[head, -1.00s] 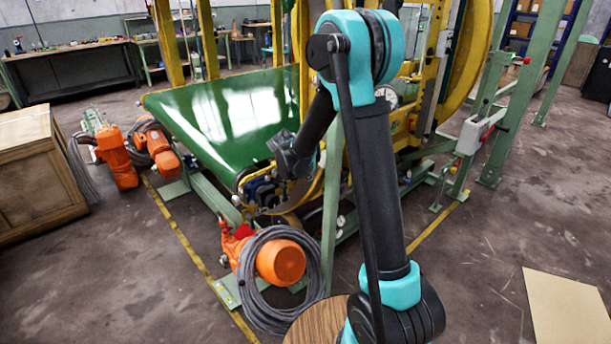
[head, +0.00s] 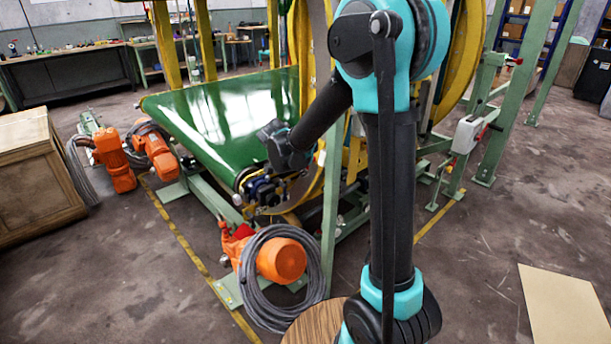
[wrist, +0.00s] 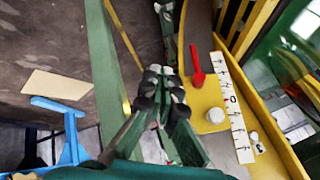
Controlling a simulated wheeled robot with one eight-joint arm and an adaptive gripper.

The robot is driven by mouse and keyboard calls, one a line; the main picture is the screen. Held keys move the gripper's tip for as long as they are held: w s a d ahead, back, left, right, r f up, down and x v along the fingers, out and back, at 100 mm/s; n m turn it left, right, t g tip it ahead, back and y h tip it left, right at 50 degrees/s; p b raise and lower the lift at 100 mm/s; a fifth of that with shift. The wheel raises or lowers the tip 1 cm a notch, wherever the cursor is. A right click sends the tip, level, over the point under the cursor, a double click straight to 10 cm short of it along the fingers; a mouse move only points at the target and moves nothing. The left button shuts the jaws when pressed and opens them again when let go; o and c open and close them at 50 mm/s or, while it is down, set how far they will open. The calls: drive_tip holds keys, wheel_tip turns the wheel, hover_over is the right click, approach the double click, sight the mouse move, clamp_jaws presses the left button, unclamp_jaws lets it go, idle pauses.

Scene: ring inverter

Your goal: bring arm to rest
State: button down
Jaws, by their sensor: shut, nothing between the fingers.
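My arm stands in the middle of the head view with its elbow raised and its forearm reaching down to the left. My gripper (head: 258,194) is in front of the green sloping table (head: 225,115) of the ring inverter, by the table's lower end. In the wrist view my gripper (wrist: 162,78) has its fingers together and holds nothing. Right of the fingers there, apart from them, are a red lever (wrist: 197,66), a white knob (wrist: 215,116) and a marked white scale (wrist: 234,105) on a yellow plate (wrist: 208,95).
A green post (head: 331,205) stands close to my forearm. An orange motor (head: 281,260) with coiled grey cable (head: 250,290) lies below. A wooden crate (head: 35,170) is at left. Floor is open at right, around a beige board (head: 562,305).

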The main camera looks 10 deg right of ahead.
drive_tip(key=s+d+f+n+y, duration=0.1)
drive_tip(key=s+d+f+n, duration=0.1)
drive_tip(key=s+n, duration=0.3)
drive_tip(key=s+d+f+n+g+y, duration=0.1)
drive_tip(key=s+d+n, duration=0.3)
drive_tip(key=s, duration=1)
drive_tip(key=s+d+f+n+y, duration=0.2)
drive_tip(key=s+d+f+n, duration=0.1)
drive_tip(key=s+n, duration=0.4)
drive_tip(key=s, duration=0.3)
drive_tip(key=shift+d+f+g+y, duration=0.2)
drive_tip(key=shift+f+g+y, duration=0.1)
drive_tip(key=shift+g, duration=0.1)
drive_tip(key=shift+w+d+r, duration=0.1)
